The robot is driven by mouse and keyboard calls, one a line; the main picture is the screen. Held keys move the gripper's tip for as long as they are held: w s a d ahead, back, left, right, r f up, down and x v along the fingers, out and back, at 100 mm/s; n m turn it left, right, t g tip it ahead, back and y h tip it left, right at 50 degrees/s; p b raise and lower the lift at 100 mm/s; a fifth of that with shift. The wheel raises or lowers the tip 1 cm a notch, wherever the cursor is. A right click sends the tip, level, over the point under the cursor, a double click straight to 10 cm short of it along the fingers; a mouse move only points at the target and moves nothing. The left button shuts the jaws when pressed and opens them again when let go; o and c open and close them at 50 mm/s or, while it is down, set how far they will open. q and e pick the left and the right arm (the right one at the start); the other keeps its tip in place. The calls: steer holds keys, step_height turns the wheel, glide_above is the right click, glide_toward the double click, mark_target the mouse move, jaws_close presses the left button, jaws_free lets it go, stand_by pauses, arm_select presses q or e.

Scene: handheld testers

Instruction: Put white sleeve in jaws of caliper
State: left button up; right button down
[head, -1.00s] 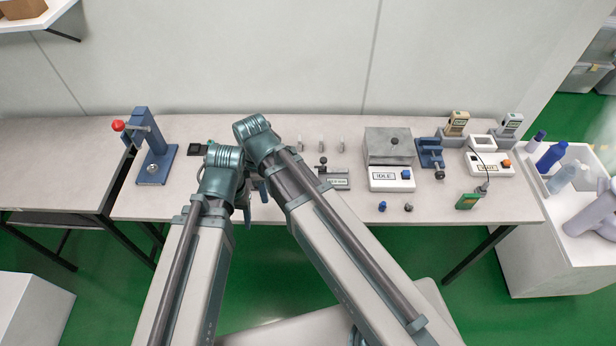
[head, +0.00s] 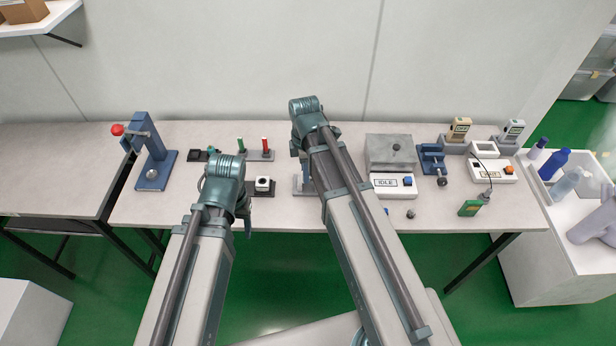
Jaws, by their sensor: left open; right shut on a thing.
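My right gripper (head: 303,178) hangs below its wrist at the middle of the table and is largely covered by its own arm. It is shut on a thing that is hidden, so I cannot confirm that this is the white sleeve. A pale grey plate (head: 299,190) shows just left of the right arm, beneath the gripper; I cannot tell whether it is part of the caliper. The caliper's jaws cannot be made out. My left gripper (head: 248,228) is open near the table's front edge, partly behind its wrist. A white block with a dark top opening (head: 263,184) sits on a dark base.
A green pin (head: 241,145) and a red pin (head: 266,146) stand behind the white block. A blue press (head: 153,160) stands left. A grey box (head: 390,150) with an IDLE panel (head: 392,184), a blue vise (head: 432,160) and handheld testers (head: 459,128) stand right.

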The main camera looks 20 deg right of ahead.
steer(key=f+b, duration=0.2)
steer(key=d+f+b, duration=0.1)
steer(key=f+b, duration=0.1)
steer(key=shift+w, duration=0.25)
steer(key=shift+r, duration=0.2)
steer(key=shift+f, duration=0.15)
steer(key=c, duration=0.6)
jaws_free()
steer(key=shift+c, duration=0.2)
